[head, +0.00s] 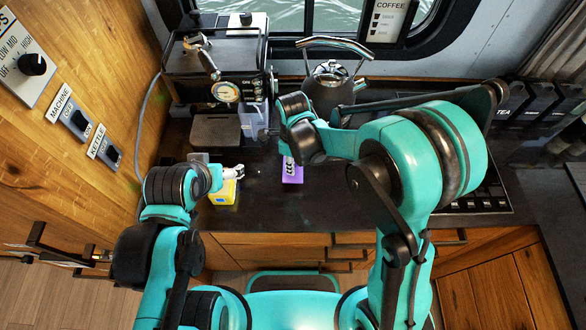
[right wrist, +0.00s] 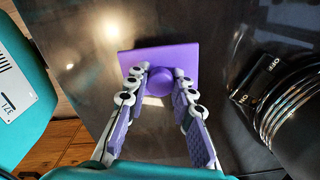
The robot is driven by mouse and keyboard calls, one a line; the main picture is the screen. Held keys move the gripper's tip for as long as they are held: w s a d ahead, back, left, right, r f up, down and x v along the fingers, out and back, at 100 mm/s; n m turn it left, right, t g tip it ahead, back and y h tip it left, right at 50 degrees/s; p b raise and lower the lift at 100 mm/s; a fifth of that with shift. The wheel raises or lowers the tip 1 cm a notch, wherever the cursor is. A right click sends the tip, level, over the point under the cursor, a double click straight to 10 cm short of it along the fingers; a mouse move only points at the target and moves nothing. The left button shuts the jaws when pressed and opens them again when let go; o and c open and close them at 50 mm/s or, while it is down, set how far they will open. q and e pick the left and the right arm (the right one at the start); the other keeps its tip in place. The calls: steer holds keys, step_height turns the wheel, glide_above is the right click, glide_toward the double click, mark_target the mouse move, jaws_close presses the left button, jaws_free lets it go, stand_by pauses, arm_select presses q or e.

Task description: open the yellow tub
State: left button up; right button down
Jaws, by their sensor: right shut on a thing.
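The yellow tub (head: 222,193) stands on the dark counter, left of centre in the head view. My left gripper (head: 236,172) is at its top edge and partly covers it; whether its fingers are shut on it is not clear. A flat purple lid (head: 293,179) with a round knob is to the right of the tub, apart from it. My right gripper (head: 289,164) points down and is shut on the lid's knob. In the right wrist view the fingers (right wrist: 159,76) close around the knob of the purple lid (right wrist: 183,58). Whether the lid touches the counter is not clear.
An espresso machine (head: 212,75) stands behind the tub, and a kettle (head: 331,92) stands behind my right arm. A hob (head: 478,204) is at the right. The dark counter (head: 262,207) is clear between the tub and the lid.

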step_height(320, 180, down, 3)
steer(key=shift+f+b, duration=0.2)
steer(key=shift+b, duration=0.1)
steer(key=shift+f, duration=0.2)
steer(key=c, duration=1.3)
jaws_free()
steer(key=shift+r, duration=0.1)
